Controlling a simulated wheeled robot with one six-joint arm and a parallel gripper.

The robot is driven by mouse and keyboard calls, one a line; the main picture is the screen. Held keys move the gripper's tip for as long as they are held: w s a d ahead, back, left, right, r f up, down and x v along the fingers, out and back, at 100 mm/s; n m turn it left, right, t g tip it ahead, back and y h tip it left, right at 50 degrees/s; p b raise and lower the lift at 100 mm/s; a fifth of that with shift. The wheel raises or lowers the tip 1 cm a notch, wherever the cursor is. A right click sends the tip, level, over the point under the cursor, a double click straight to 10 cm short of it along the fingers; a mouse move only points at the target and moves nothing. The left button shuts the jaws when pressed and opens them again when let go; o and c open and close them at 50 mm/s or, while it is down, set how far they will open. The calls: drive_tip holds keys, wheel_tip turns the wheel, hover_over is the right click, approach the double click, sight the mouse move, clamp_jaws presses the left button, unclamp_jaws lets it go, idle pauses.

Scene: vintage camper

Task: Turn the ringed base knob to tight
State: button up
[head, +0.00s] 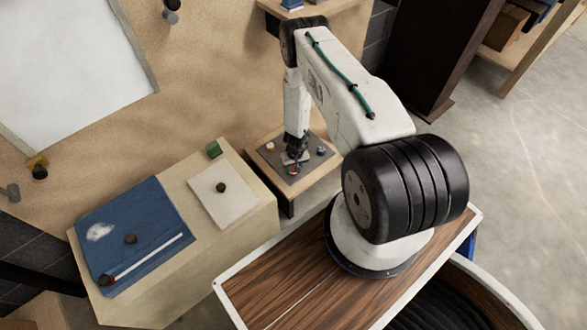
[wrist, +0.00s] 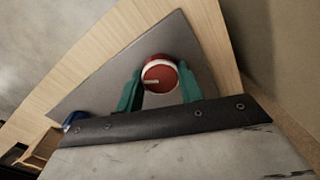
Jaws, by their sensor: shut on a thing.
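A red knob (wrist: 160,76) with a white ring around it stands on a grey plate (wrist: 95,78) in the wrist view. A pale pointer line on its face points left in that view. The two green fingers of my gripper (wrist: 159,84) are on either side of the knob, shut on it. In the head view my gripper (head: 294,158) reaches down to the plate (head: 283,178), and only a little red of the knob shows beneath it. Which marking on the plate means tight cannot be made out.
A cream knob (head: 270,147) and a blue knob (head: 321,150) stand on the same plate, near my gripper.

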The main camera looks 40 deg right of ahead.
drive_tip(key=m, duration=0.4)
drive_tip(key=shift+m, duration=2.8)
drive_tip(key=o, duration=1)
drive_tip(key=shift+r, duration=0.1)
drive_tip(key=r, duration=0.7)
drive_tip(key=shift+s+r, duration=0.2)
drive_tip(key=shift+r, duration=0.1)
